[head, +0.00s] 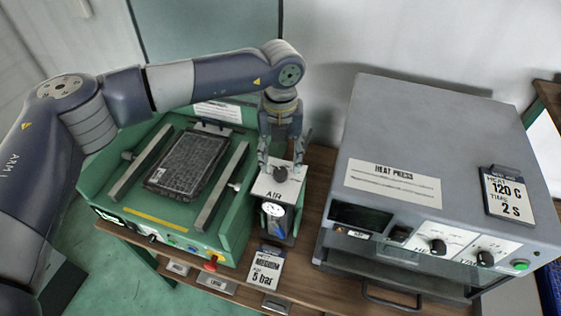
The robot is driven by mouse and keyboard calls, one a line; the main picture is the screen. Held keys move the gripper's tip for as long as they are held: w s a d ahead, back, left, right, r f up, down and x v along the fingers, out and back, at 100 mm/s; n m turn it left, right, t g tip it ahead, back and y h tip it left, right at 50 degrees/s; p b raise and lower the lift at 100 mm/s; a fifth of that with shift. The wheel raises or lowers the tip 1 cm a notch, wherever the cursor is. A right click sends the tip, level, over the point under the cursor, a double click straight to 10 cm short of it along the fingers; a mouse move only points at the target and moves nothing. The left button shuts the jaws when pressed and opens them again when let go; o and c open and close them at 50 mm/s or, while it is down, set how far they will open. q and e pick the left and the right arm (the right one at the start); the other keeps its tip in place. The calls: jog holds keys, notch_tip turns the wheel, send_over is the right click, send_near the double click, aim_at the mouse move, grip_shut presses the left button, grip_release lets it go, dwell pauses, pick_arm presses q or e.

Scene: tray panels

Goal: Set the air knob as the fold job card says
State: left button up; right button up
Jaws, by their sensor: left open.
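The air knob (281,175) is a small dark knob on a white plate marked AIR, on the AIR unit between the green machine and the heat press. My left gripper (281,167) points down over it, open, with one finger on each side of the knob. I cannot tell whether the fingers touch it. A round gauge (273,210) sits on the unit's front; its reading is too small to tell. A job card (265,268) at the bench front reads MEDIUM and 5 bar; its top is too small to read. My right gripper is not in view.
A green machine (230,222) with a dark panel (188,162) between two rails stands at the left. The grey heat press (440,120) stands close at the right, with a card (507,195) reading HEAT 120 C, TIME 2 S. The bench (318,190) is narrow here.

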aim_at(280, 171)
pick_arm(q)
notch_tip(280, 171, down, 3)
jog(key=shift+w+r+p, duration=0.1)
jog(key=shift+w+p, duration=0.05)
jog(key=shift+p, duration=0.35)
jog(key=shift+w+f, duration=0.15)
jog(key=shift+f, duration=0.8)
jog(key=shift+c, duration=0.6)
jog(key=c, duration=0.9)
jog(key=shift+c, duration=0.4)
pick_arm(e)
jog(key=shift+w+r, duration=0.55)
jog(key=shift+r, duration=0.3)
